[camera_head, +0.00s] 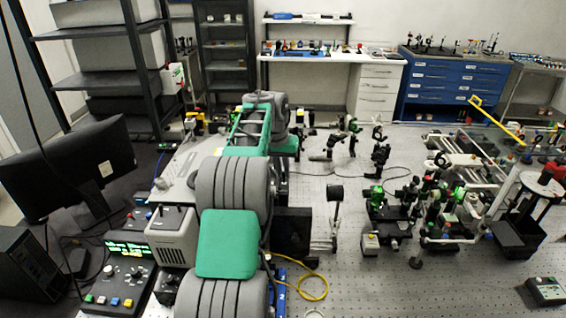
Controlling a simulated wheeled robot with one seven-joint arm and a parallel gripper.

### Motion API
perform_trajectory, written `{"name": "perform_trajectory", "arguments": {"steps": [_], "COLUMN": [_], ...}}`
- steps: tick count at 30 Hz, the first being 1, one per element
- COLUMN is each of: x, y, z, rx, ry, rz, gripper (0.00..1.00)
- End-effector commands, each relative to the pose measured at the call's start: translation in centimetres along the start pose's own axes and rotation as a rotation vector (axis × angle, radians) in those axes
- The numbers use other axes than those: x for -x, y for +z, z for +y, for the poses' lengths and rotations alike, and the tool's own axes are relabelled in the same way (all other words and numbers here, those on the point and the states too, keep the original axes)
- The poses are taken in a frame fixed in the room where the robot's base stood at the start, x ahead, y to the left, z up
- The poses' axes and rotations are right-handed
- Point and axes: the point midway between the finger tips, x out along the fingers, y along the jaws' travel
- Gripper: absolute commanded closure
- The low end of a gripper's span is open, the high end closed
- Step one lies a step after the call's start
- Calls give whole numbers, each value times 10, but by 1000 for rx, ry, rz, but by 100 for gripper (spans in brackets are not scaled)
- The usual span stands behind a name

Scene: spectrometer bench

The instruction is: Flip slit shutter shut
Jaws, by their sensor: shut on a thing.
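My grey ribbed arm with green pads reaches up the middle of the view and bends at its far end. It covers much of a grey bench instrument (174,236), which may be the spectrometer. My gripper's fingertips are hidden behind the arm, so their contact with anything cannot be seen. I cannot make out the slit shutter; it is hidden or too small to tell.
A control box with a green display (128,270) and a monitor (75,165) stand at left. Optic mounts (380,155) and a green-topped stage assembly (395,200) crowd the perforated bench (440,290) right of my arm. A yellow cable (312,290) loops nearby. The front right bench is mostly clear.

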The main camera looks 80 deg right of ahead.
Motion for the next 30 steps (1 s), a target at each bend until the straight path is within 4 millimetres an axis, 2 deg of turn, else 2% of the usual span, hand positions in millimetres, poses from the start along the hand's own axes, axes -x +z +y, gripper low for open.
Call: {"name": "perform_trajectory", "arguments": {"steps": [6, 7, 15, 23, 26, 30], "x": [1, 1, 0, 3, 15, 46], "y": [-1, -1, 0, 0, -1, -2], "z": [0, 0, 0, 0, -1, 0], "rx": [0, 0, 0, 0, 1, 1], "ry": [-1, -1, -1, -1, 0, -1], "rz": [5, 5, 3, 4, 7, 6], "gripper": [100, 87, 67, 67, 67, 67]}}
